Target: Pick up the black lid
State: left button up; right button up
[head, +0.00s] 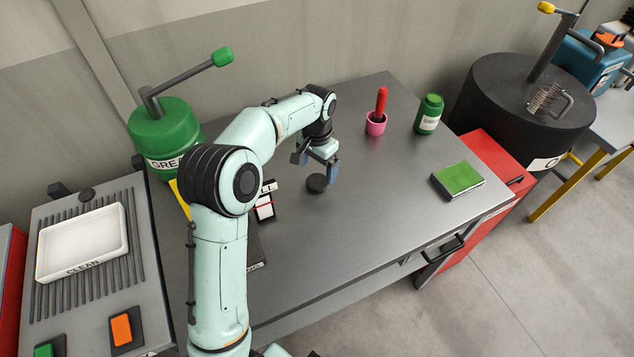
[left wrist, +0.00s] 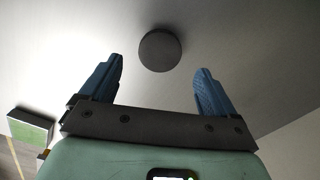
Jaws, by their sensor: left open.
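The black lid (head: 317,184) is a small dark round disc lying on the grey table (head: 340,240). In the left wrist view the lid (left wrist: 160,49) lies beyond the fingertips, roughly centred between them. My left gripper (head: 317,167) is just above and beside the lid, its blue fingers apart with nothing between them. It also shows open in the left wrist view (left wrist: 156,80). The exact gap between the fingers and the lid is hard to tell. My right gripper is not in view.
A pink cup (head: 375,126) with a red-handled tool and a green bottle (head: 429,114) stand at the back. A green block (head: 458,180) lies to the right. A green grease can (head: 165,138) stands at the left. The table's front middle is clear.

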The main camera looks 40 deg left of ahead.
aim_at(318, 180)
pick_arm(q)
notch_tip(318, 180, down, 5)
jog(key=shift+w, duration=0.15)
jog(key=c, duration=1.1)
jog(key=shift+r, duration=0.1)
